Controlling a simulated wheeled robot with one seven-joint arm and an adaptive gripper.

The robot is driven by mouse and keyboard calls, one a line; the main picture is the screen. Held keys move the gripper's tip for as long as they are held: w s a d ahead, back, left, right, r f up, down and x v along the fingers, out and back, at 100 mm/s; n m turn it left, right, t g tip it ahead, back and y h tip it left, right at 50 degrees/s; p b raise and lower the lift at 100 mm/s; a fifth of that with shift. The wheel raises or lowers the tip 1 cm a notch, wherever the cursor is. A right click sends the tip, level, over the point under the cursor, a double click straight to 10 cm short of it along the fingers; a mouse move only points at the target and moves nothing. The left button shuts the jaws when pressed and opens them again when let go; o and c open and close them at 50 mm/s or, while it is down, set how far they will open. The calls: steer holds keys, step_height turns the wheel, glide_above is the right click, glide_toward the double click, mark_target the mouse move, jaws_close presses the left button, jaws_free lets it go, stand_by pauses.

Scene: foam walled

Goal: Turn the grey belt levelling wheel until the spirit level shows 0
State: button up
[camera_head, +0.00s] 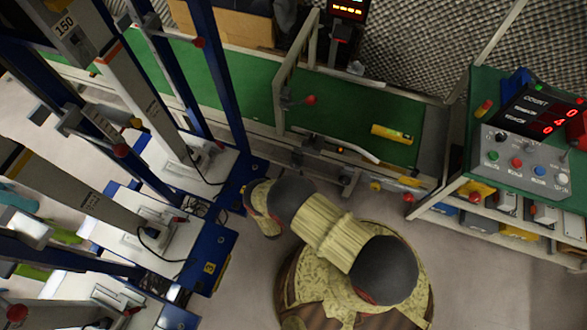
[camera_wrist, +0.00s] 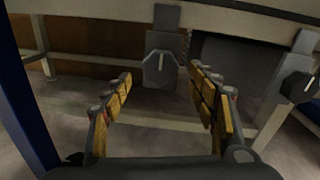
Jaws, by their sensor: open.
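In the wrist view my gripper (camera_wrist: 160,78) is open and empty, its yellow-padded fingers spread wide. A dark grey knob with a pale line (camera_wrist: 160,66) sits on a grey bracket under the belt frame, beyond the fingertips and framed between them. A second dark knob (camera_wrist: 297,86) is at the right edge. I cannot tell for certain which is the levelling wheel. In the head view a yellow spirit level (camera_head: 392,134) lies on the green belt (camera_head: 355,107); its reading is too small to make out. My gripper's fingers are hidden in the head view.
Tall blue-framed machines (camera_head: 218,90) crowd the left of the head view. A green-topped table with a control box (camera_head: 525,157) and red-digit display (camera_head: 543,112) stands right. A blue post (camera_wrist: 22,105) is close on the left in the wrist view. Some floor is clear.

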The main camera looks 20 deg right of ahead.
steer(key=shift+b+x, duration=0.35)
steer(key=shift+x, duration=1.4)
steer(key=shift+c, duration=0.2)
steer(key=c, duration=1.1)
steer(key=shift+c, duration=0.2)
